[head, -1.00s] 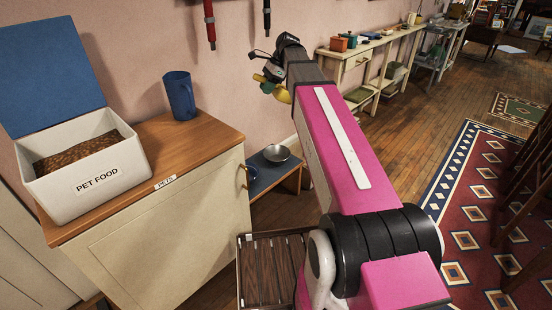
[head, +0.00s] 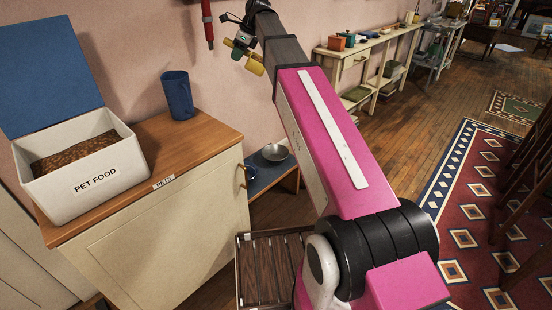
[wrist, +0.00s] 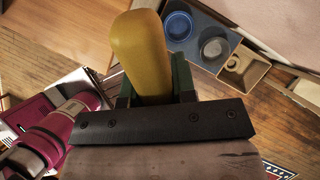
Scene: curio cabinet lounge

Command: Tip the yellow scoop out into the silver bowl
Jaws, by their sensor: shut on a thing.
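The yellow scoop (head: 255,65) is held in my gripper (head: 243,46) at the far end of my raised arm, near the pink wall. In the wrist view the yellow scoop (wrist: 140,50) shows as a rounded yellow shape between the green fingers, which are shut on it. Its opening and contents are hidden. The silver bowl (head: 275,152) sits upright on a low blue-topped stand to the right of the cabinet. My gripper is well above the bowl and slightly left of it in the head view. A greyish round bowl (wrist: 214,47) in the wrist view may be the silver one.
A red-handled tool (head: 208,25) hangs on the wall near my gripper. A slatted crate (head: 268,270) stands below. The floor right of my arm has open room.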

